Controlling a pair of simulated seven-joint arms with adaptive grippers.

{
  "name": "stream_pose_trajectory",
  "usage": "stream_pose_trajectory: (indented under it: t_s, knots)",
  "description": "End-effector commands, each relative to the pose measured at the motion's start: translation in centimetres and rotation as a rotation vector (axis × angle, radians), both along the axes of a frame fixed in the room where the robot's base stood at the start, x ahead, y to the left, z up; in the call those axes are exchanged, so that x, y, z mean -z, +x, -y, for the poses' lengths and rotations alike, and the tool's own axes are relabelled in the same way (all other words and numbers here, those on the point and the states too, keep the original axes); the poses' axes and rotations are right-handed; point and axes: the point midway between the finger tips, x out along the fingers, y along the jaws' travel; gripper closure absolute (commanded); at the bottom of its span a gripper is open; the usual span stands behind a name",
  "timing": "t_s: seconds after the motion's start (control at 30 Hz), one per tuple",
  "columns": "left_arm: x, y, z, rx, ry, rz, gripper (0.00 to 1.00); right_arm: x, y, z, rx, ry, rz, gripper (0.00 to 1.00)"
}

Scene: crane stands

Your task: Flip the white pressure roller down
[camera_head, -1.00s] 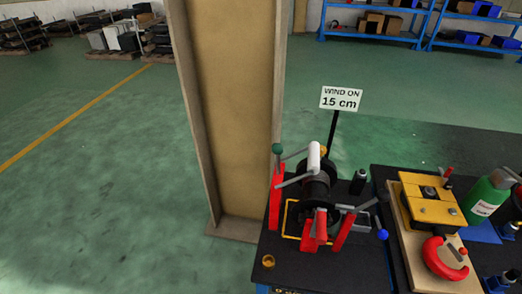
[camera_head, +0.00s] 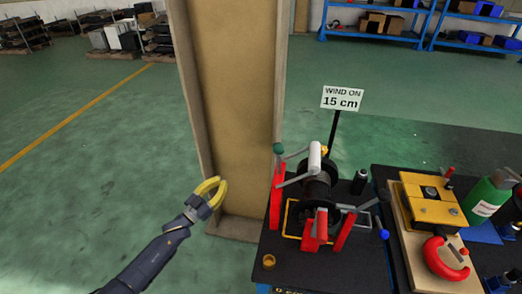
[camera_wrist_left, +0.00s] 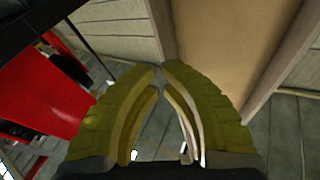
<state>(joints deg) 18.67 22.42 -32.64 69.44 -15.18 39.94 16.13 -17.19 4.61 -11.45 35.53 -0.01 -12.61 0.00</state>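The white pressure roller (camera_head: 314,158) stands up above the dark drum (camera_head: 318,188) of the crane winch, joined to a grey arm. The winch has red side stands (camera_head: 275,205) and a green-knobbed lever (camera_head: 278,149). My left gripper (camera_head: 221,184), with yellow fingers, is left of the winch, apart from it and beyond the table's left edge. In the left wrist view its fingertips (camera_wrist_left: 161,72) meet with nothing between them. A red part (camera_wrist_left: 45,95) shows at the left there. The roller is not visible in that view. My right gripper is not in view.
A wooden post (camera_head: 228,110) stands close behind my left gripper. A "WIND ON 15 cm" sign (camera_head: 342,98) rises behind the winch. A wooden board with a yellow block (camera_head: 432,205) and a red ring-shaped part (camera_head: 446,258) lies to the right, near a green bottle (camera_head: 486,197).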

Motion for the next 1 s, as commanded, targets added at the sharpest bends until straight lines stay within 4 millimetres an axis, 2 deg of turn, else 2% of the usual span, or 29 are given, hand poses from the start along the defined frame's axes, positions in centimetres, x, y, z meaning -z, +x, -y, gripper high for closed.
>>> stream_pose_trajectory:
  t_s: [0.03,0.1,0.2,0.4,0.6,1.0]
  knots:
    - [-3.0,-0.7,1.2,0.068,-0.051,0.047,1.0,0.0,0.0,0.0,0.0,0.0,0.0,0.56]
    - [-6.6,-2.1,2.5,0.169,-0.128,0.102,1.0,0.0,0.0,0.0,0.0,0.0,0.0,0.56]
    - [-10.6,-4.8,4.1,0.313,-0.235,0.153,1.0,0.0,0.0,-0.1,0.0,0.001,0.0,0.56]
    - [-15.3,-10.0,5.6,0.555,-0.417,0.195,1.0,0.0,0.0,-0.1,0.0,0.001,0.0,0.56]
    - [-17.6,-12.6,5.2,0.696,-0.534,0.199,1.0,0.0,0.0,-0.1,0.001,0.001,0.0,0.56]
    - [-18.2,-13.3,4.6,0.759,-0.595,0.176,1.0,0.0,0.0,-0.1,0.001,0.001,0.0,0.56]
